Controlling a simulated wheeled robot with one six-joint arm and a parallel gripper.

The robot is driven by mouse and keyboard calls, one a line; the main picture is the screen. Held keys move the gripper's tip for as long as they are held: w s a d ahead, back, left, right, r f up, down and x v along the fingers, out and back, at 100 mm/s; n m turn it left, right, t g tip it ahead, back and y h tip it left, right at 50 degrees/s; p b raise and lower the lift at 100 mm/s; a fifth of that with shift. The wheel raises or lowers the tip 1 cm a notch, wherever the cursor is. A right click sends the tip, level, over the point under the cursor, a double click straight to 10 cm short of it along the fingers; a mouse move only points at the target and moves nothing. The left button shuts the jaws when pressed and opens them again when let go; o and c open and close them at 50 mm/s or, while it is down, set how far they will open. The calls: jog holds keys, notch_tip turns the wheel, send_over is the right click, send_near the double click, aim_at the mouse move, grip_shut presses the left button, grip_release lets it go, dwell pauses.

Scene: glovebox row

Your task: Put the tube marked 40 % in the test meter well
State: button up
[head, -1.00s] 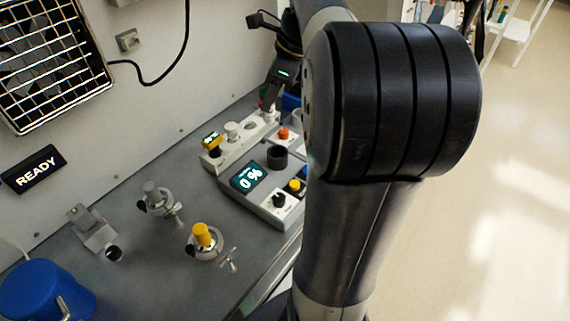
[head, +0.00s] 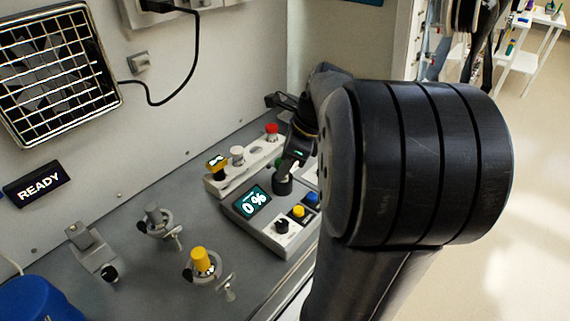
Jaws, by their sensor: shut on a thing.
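The test meter (head: 262,228) is a pale box with a lit display (head: 252,204) reading "0 %". Its well is a short black cylinder (head: 283,187) behind the display. My gripper (head: 287,166) is small in view, just above the well, shut on a tube (head: 279,163). Only a little green of the tube shows at the gripper's left side. Its mark cannot be read, and I cannot tell whether its lower end is in the well. A pale rack (head: 220,186) behind the meter bears yellow-topped (head: 216,163), white-topped (head: 237,154) and red-topped (head: 272,131) pieces.
Metal fittings (head: 158,222) and a yellow-topped one (head: 202,261) stand on the grey deck left of the meter. A blue container (head: 40,300) is at lower left. A READY sign (head: 36,185) and a fan grille (head: 55,70) are on the wall. My arm hides the right side.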

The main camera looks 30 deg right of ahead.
jog(key=shift+f, duration=0.2)
jog(key=o, duration=0.9)
jog(key=shift+o, duration=0.2)
jog(key=p+v, duration=0.1)
jog(key=v, duration=1.1)
jog(key=shift+r, duration=0.2)
